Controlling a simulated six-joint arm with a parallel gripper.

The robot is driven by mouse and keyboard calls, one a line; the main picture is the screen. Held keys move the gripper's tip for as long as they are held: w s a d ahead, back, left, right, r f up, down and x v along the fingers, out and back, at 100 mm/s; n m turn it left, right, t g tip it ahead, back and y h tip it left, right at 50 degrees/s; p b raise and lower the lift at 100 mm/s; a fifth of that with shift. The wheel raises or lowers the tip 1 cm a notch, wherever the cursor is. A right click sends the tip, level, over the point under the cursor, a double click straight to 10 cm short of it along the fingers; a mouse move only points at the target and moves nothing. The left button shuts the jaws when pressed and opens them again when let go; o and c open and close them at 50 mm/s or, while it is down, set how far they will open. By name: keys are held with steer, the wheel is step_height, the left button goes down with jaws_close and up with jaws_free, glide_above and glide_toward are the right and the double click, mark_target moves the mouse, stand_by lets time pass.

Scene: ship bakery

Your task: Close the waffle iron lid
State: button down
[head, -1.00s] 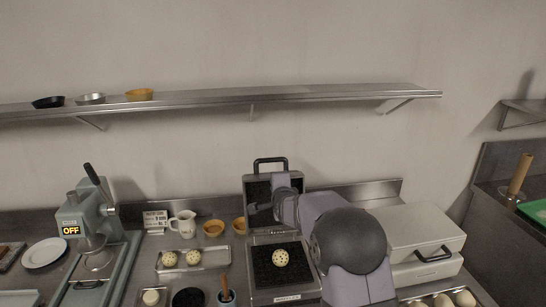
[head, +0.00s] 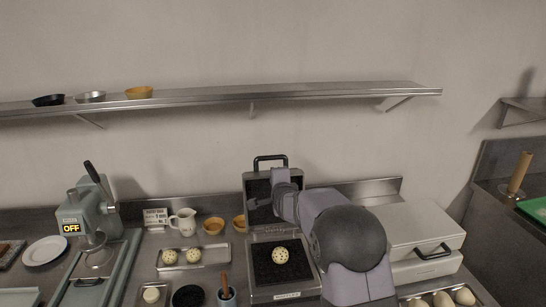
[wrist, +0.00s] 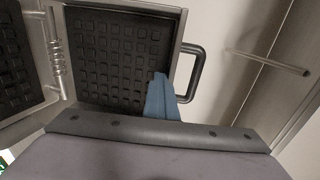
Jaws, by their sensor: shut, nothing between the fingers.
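The waffle iron stands open on the counter. Its lid (head: 256,187) is upright at the back, with a dark handle (head: 270,159) on its top edge. The base (head: 262,272) lies flat in front and bears a speckled dough ball (head: 280,255). In the wrist view the lid's gridded inner plate (wrist: 115,50), the handle (wrist: 198,72) and the hinge spring (wrist: 56,55) show. My gripper (wrist: 160,98) is shut and empty, its blue fingers in front of the lid plate near the handle side. I cannot tell whether they touch the lid. In the head view my arm partly hides the lid.
A light-coloured closed appliance (head: 425,235) stands to the right of my arm. A shelf (head: 220,97) runs along the wall above.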

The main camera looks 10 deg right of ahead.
steer(key=c, duration=2.5)
jaws_free()
steer(key=shift+w+d+r+t, duration=0.1)
steer(key=shift+w+r+t, duration=0.35)
steer(key=shift+r, duration=0.8)
steer(key=shift+w+a+r+t, duration=0.15)
steer(key=shift+w+r, duration=0.4)
steer(key=shift+r, duration=0.65)
steer(key=shift+w+d+r+t, duration=0.15)
steer(key=shift+w+r+t, duration=0.3)
steer(key=shift+r, duration=0.8)
steer(key=o, duration=0.3)
steer(key=shift+o, duration=0.6)
step_height(320, 180, down, 8)
steer(key=s+g, duration=0.2)
steer(key=shift+s+r, duration=0.2)
steer(key=o, duration=0.3)
steer(key=shift+s+f, duration=0.15)
steer(key=shift+o, duration=0.3)
steer(key=shift+s+f+b, duration=0.45)
steer(key=shift+f+b, duration=0.1)
steer(key=shift+b, duration=0.5)
steer(key=shift+s+f+g, duration=0.1)
steer(key=shift+s+g, duration=0.1)
steer(key=shift+g, duration=0.05)
steer(key=shift+f+b+v, duration=0.2)
steer(key=shift+b+v, duration=0.25)
steer(key=shift+v, duration=0.95)
steer(key=shift+s+f+b, duration=0.1)
steer(key=shift+b, duration=0.3)
